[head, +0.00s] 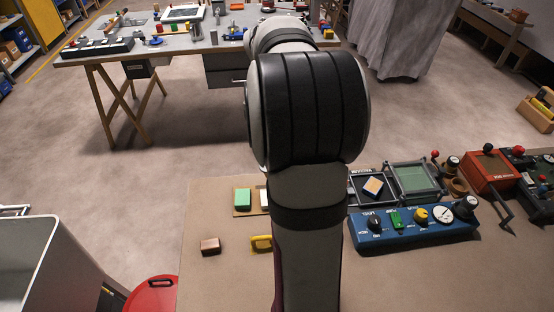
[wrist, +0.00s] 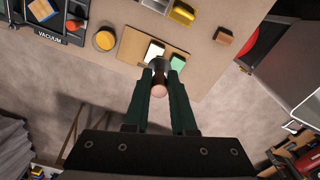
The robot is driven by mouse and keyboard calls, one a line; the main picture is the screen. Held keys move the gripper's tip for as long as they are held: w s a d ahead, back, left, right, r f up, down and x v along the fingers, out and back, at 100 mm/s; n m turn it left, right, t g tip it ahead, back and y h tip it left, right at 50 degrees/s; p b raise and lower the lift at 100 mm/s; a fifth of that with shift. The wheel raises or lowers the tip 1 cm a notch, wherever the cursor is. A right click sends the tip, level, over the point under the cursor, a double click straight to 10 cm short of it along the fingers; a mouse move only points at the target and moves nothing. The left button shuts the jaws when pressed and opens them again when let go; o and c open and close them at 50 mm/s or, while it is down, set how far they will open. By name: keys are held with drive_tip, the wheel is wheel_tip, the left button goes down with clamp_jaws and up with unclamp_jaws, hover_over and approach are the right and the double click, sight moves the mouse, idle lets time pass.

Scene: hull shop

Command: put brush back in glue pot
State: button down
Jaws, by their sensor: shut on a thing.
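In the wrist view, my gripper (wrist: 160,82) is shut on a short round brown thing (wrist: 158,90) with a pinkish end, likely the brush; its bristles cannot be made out. It is held beyond the bench edge, in front of the tan board. A round yellow-orange thing (wrist: 105,40) stands on the bench to the left of that board; it may be the glue pot, but I cannot tell for sure. In the head view my arm hides the gripper, the held thing and this round thing.
A tan board (wrist: 133,45) carries a white block (wrist: 155,50) and a green block (head: 242,198). A brown block (head: 210,246) and a yellow piece (head: 261,243) lie nearby. A blue control panel (head: 415,232) and a vacuum tray (head: 358,200) stand to the right.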

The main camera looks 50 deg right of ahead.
drive_tip(key=s+d+f+m, duration=0.4)
drive_tip(key=s+d, duration=0.9)
drive_tip(key=s, duration=0.4)
drive_tip(key=w+f, duration=1.1)
drive_tip(key=shift+d, duration=0.45)
drive_tip(key=shift+f, duration=0.1)
drive_tip(key=c, duration=0.7)
unclamp_jaws()
drive_tip(key=shift+c, duration=0.2)
